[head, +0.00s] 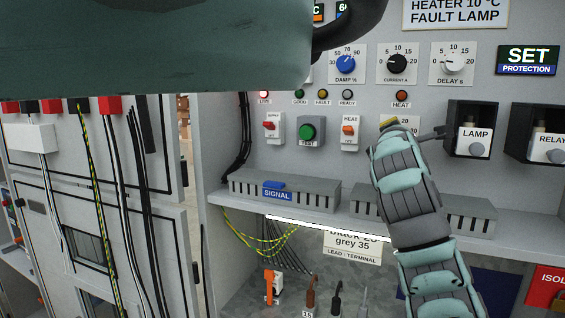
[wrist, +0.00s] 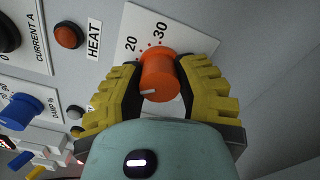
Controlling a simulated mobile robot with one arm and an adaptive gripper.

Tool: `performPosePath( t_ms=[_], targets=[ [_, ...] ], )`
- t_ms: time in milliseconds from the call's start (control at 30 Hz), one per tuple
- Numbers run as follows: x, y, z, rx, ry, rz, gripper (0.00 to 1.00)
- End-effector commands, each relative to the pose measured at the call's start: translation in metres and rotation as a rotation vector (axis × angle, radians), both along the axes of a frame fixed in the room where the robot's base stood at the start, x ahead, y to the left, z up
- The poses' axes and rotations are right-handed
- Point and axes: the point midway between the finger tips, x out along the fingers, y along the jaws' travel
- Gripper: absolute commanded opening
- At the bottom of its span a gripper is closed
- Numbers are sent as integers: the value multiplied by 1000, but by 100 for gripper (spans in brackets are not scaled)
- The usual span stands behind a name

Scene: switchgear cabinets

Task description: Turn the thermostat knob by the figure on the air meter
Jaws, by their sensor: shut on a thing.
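The orange thermostat knob (wrist: 158,72) sits on a white dial plate (wrist: 185,48) in the wrist view. The figures 20 and 30 show beside it; the rest of the scale is hidden. A white pointer line on the knob points to the picture's left. My gripper (wrist: 158,84) is shut on the knob, one yellow finger on each side. In the head view my gripper (head: 389,122) covers the knob, and only part of its dial plate (head: 411,121) shows. Two small displays (head: 342,9) at the top edge are mostly hidden by my arm; I cannot read an air figure.
Above are the blue DAMP knob (head: 346,64), CURRENT knob (head: 397,63) and DELAY knob (head: 452,64). The LAMP box (head: 472,130) juts out at right. A grey ledge (head: 320,219) runs below.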

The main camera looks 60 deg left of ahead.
Motion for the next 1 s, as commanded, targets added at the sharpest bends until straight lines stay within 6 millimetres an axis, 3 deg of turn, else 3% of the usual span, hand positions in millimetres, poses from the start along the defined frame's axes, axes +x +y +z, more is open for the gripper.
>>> performPosePath(
  t_ms=[67, 1000],
  targets=[
    [0, 1, -8, 66, 42, 5, 0],
    [-2, 3, -4, 732, 457, 8, 0]
  ],
)
